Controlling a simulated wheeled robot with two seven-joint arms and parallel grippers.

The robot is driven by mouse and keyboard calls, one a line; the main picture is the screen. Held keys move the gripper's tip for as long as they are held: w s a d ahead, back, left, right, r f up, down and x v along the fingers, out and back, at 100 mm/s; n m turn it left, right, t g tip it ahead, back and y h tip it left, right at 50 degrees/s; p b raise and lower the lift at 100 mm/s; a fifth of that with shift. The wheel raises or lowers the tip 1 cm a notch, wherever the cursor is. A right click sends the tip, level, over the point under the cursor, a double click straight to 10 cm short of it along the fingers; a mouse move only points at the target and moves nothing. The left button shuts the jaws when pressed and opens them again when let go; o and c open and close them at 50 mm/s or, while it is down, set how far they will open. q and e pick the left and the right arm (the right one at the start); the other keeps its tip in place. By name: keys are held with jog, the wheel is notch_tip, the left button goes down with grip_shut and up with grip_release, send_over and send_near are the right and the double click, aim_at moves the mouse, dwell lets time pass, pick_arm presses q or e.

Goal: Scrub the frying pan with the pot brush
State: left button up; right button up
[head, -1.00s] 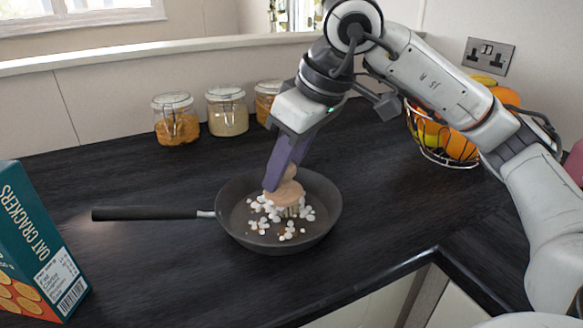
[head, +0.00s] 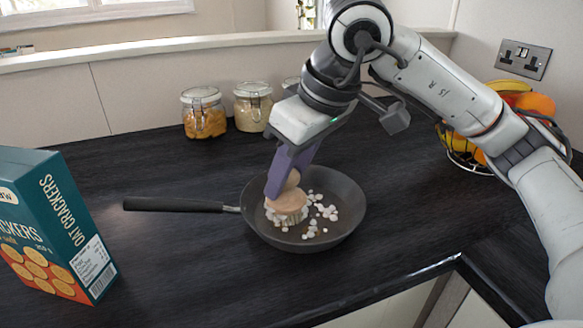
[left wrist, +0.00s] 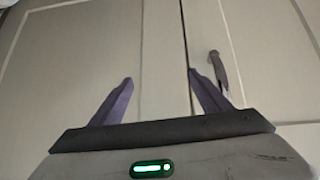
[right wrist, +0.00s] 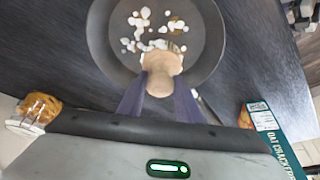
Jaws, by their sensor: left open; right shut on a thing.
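The dark frying pan (head: 345,230) lies on the black worktop, its handle (head: 175,205) pointing left. White foamy bits (head: 322,208) and some brown specks lie on its floor, mostly right of the brush. My right gripper (head: 282,185) is shut on the knob of the pot brush (head: 287,202), a pale wooden head with light bristles, held upright in the left part of the pan. The bristles seem to touch the pan floor. The right wrist view also shows the brush (right wrist: 162,66) between the fingers. My left gripper (left wrist: 160,95) is open and empty, facing cupboard doors.
A box of oat crackers (head: 60,225) stands at the left front. Storage jars (head: 204,113) stand at the back, partly behind my right arm. A wire fruit basket (head: 465,155) is at the back right. The worktop's front edge runs close below the pan.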

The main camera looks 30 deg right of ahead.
aim_at(289, 205)
jog(key=shift+s+a, duration=0.3)
jog(key=shift+a, duration=0.05)
jog(key=shift+s+d+b, duration=0.15)
jog(key=shift+s+b, duration=0.15)
jog(key=shift+s, duration=0.5)
jog(key=shift+s+d, duration=0.1)
jog(key=shift+s, duration=0.5)
jog(key=shift+s+d+f+b, duration=0.1)
jog(key=shift+s+d+b, duration=0.1)
jog(key=shift+d+b, duration=0.25)
jog(key=shift+s+d+f+b, duration=0.1)
jog(key=shift+s+d+b, duration=0.15)
jog(key=shift+d, duration=0.35)
jog(key=shift+s+d+r, duration=0.1)
jog(key=shift+d, duration=0.15)
jog(key=shift+w+d, duration=0.45)
jog(key=shift+d, duration=0.1)
jog(key=shift+w+d+r, duration=0.15)
jog(key=shift+w+d, duration=0.3)
jog(key=shift+d, duration=0.15)
jog(key=shift+w+a+p, duration=0.15)
jog(key=shift+w, duration=0.6)
jog(key=shift+w+a+p, duration=0.15)
jog(key=shift+w, duration=0.55)
